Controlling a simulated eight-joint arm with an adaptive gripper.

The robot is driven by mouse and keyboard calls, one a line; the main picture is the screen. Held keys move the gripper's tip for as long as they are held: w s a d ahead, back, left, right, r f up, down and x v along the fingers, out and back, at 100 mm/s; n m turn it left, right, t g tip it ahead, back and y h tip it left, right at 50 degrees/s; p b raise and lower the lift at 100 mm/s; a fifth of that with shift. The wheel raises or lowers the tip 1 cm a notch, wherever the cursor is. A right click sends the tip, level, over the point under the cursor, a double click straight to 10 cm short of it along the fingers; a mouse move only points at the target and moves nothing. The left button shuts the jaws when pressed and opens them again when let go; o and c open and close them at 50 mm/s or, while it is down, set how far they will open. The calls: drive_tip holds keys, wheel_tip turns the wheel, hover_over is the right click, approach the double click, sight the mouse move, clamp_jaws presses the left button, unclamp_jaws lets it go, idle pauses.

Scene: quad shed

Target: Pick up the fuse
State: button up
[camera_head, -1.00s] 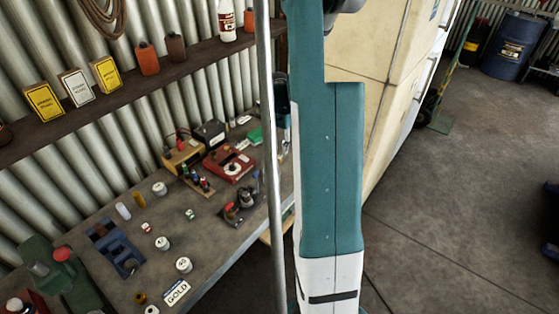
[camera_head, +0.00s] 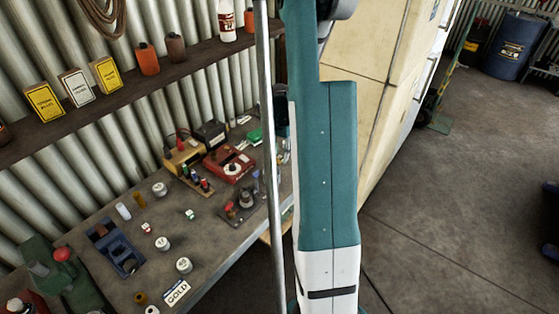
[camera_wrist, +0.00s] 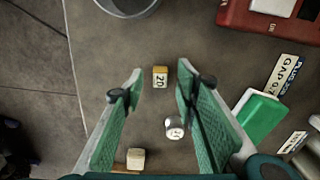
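In the wrist view, a small yellow block marked "20" (camera_wrist: 160,77), which looks like the fuse, lies on the grey bench top. My gripper (camera_wrist: 160,70) is open, with its two green fingers apart. The yellow block shows in the gap between the fingertips; I cannot tell how far below them it is. A short silver cylinder (camera_wrist: 175,128) with a marked end and a small cream block (camera_wrist: 135,158) show nearer the palm, between the fingers and beside the left one. In the head view my arm and a pole hide the gripper and these pieces.
A green box (camera_wrist: 262,117), a "GAP" label (camera_wrist: 286,75) and a red case (camera_wrist: 270,18) lie to the right. A round metal rim (camera_wrist: 128,6) is at the top. The bench (camera_head: 215,240) also holds a blue tray (camera_head: 115,247). A shelf (camera_head: 130,85) runs above.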

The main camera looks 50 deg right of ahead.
drive_tip(key=shift+f, duration=0.8)
drive_tip(key=c, duration=0.8)
